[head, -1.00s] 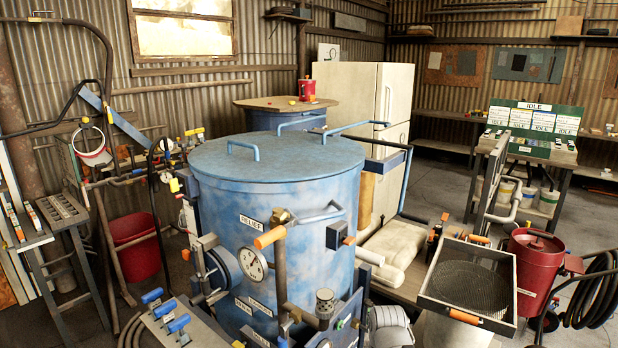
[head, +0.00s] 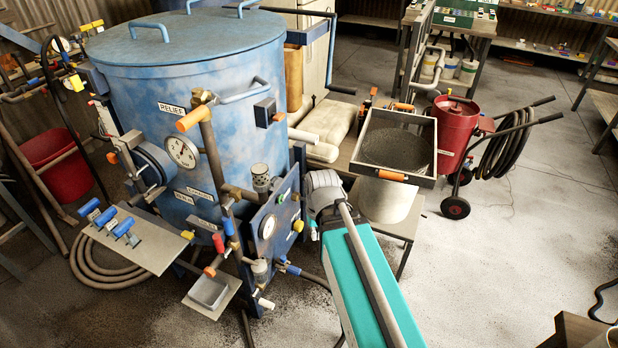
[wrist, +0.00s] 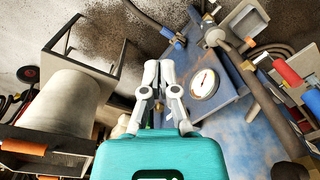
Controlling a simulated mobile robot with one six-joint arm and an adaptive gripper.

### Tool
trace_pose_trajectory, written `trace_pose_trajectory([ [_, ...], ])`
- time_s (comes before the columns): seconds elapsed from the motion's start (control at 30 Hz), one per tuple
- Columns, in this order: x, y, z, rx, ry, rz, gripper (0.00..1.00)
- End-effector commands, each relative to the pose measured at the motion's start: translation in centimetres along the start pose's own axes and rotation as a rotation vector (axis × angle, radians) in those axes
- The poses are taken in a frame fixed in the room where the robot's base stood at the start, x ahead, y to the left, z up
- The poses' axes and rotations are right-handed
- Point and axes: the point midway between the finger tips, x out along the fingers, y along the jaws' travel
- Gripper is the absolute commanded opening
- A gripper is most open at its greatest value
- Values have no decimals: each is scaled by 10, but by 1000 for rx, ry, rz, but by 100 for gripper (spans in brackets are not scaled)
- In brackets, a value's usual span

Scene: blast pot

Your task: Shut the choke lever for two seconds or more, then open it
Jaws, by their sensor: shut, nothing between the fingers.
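The blue blast pot (head: 140,85) stands upright at the left of the head view, with a RELIEF label and a dial on its side. Low on its front pipework are a red handle (head: 218,243) and a blue handle (head: 228,227). The red handle (wrist: 285,70) and the blue handle (wrist: 312,100) also show at the right of the wrist view. I cannot tell which one is the choke lever. My gripper (wrist: 158,66) is shut and empty in the wrist view, left of the panel gauge (wrist: 204,84) and apart from both handles. My fingertips are not clear in the head view.
A plate with several blue levers (head: 122,228) juts out at the lower left. A sieve tray (head: 398,147) and a red wheeled tank (head: 455,130) stand right of the pot. Hose loops lie under the lever plate. The floor at right is open.

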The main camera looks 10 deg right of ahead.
Motion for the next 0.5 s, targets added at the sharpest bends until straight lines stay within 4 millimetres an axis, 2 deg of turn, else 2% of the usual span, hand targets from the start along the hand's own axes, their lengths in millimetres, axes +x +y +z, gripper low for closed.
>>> trace_pose_trajectory([
  [0.03,10,0,-6,6,5,-17,0],
  [0.5,65,-6,-69,89,87,-282,0],
])
